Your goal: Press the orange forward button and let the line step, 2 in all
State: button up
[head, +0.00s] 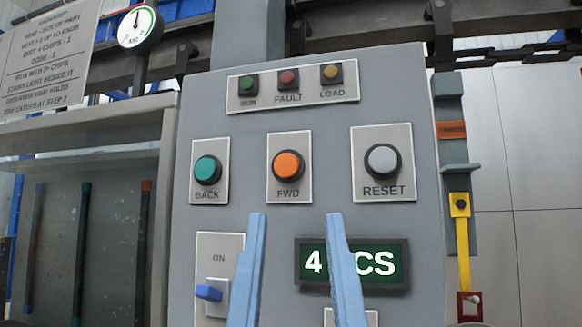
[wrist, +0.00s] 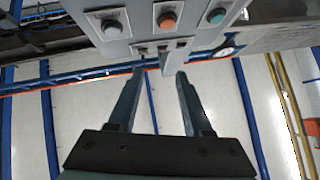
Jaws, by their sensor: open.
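The orange forward button (head: 287,165) sits on a light plate marked FWD in the middle of a grey control panel (head: 330,115). It also shows near the top of the wrist view (wrist: 167,20). My gripper (head: 297,215) is open and empty, with its two blue fingers apart. In the head view its fingertips appear just below the forward button's plate. A clear gap to the panel shows in the wrist view. The green-lit display (head: 375,263) is partly covered by a finger; "4" and "CS" can be read.
A teal BACK button (head: 207,169) is left of the forward button and a grey RESET button (head: 382,161) is right of it. RUN, FAULT and LOAD lamps (head: 288,78) sit above. A blue-lever switch (head: 209,292) is at lower left; a yellow lever (head: 462,235) is at the right.

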dwell(0.4)
grip_shut()
dwell(1.5)
